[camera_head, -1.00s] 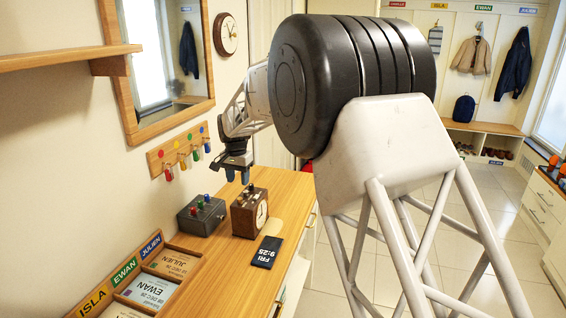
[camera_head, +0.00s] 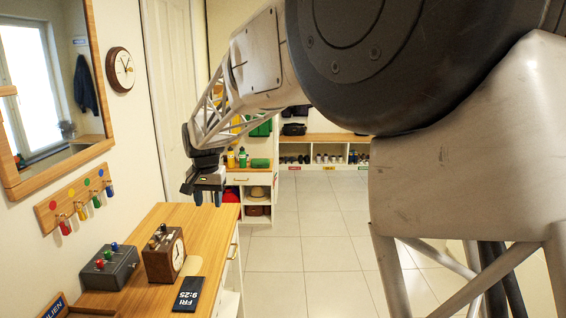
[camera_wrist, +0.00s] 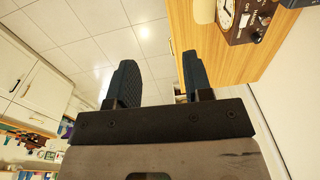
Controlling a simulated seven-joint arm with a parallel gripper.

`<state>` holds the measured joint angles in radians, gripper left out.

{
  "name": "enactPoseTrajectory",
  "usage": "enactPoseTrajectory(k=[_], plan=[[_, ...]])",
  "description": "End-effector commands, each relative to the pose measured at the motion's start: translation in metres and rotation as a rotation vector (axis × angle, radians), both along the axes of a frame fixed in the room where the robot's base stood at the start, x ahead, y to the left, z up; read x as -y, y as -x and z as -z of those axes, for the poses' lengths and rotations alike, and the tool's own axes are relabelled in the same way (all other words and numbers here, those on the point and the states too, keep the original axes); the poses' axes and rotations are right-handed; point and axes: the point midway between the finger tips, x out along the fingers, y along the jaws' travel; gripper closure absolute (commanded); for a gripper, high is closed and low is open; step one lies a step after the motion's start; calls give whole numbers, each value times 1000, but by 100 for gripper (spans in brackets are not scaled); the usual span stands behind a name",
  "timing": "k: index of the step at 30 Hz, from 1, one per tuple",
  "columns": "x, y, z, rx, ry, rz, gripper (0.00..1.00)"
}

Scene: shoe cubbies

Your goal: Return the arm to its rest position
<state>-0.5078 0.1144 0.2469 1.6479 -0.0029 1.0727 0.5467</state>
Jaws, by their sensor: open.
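My gripper (camera_head: 208,190) hangs above the far right end of the wooden counter (camera_head: 190,222) in the head view, fingers pointing down. In the wrist view my gripper (camera_wrist: 157,85) shows two dark blue fingers spread apart with nothing between them. Beyond the fingers are floor tiles and the counter edge. My arm reaches across the upper middle of the head view and hides part of the room behind it.
A hook rail (camera_head: 76,205) and mirror are on the left wall. Tiled floor (camera_head: 310,235) is clear.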

Motion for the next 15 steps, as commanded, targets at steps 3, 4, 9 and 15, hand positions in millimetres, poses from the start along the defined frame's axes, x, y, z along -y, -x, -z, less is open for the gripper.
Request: enactPoseTrajectory(k=[3, 4, 9, 15], plan=[[40, 16, -15, 13, -5, 2, 54], [49, 20, -17, 16, -5, 3, 54], [100, 48, -31, 30, -7, 0, 54], [157, 84, -42, 51, -8, 0, 54]])
